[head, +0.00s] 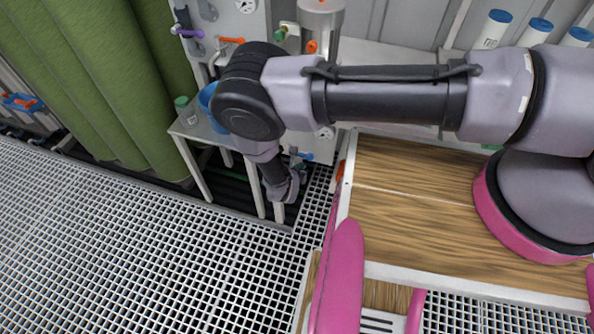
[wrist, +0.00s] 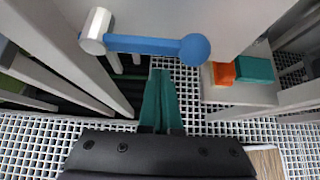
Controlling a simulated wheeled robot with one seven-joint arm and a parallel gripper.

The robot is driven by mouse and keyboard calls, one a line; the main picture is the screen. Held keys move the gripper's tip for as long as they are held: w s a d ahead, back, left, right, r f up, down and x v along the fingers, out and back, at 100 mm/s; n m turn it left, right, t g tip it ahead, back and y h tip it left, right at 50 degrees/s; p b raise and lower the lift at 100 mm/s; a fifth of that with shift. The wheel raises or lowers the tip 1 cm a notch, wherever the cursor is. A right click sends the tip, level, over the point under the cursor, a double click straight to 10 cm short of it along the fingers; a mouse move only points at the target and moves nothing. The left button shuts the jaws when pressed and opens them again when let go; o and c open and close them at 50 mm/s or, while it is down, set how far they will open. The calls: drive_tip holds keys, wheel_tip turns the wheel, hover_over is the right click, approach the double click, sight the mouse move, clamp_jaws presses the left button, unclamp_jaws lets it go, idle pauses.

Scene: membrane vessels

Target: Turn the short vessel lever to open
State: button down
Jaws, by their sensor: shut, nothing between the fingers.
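A blue lever (wrist: 150,45) with a round ball end sticks out sideways from a silver hub (wrist: 95,30) on a pale panel in the wrist view. It lies roughly level, with the ball to the right. A small blue lever also shows in the head view (head: 304,155), low on the white stand beside my gripper. No label tells which vessel it belongs to. My gripper's teal fingers (wrist: 161,84) are shut and empty, with their tips just below the lever in the picture; I cannot tell whether they touch. In the head view my gripper (head: 287,190) hangs low, its fingers mostly hidden.
An orange lever (head: 231,40) and a purple lever (head: 187,33) sit higher on the panel. A small table (head: 190,127) holds a blue container. White legs stand left of my fingers; an orange and teal part (wrist: 240,70) is at right. Grating floor (head: 120,240) is open at left.

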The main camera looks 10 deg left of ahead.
drive_tip(key=shift+s+a+r, duration=0.1)
drive_tip(key=shift+r, duration=0.8)
drive_tip(key=shift+s+a+r, duration=0.1)
drive_tip(key=shift+r, duration=0.8)
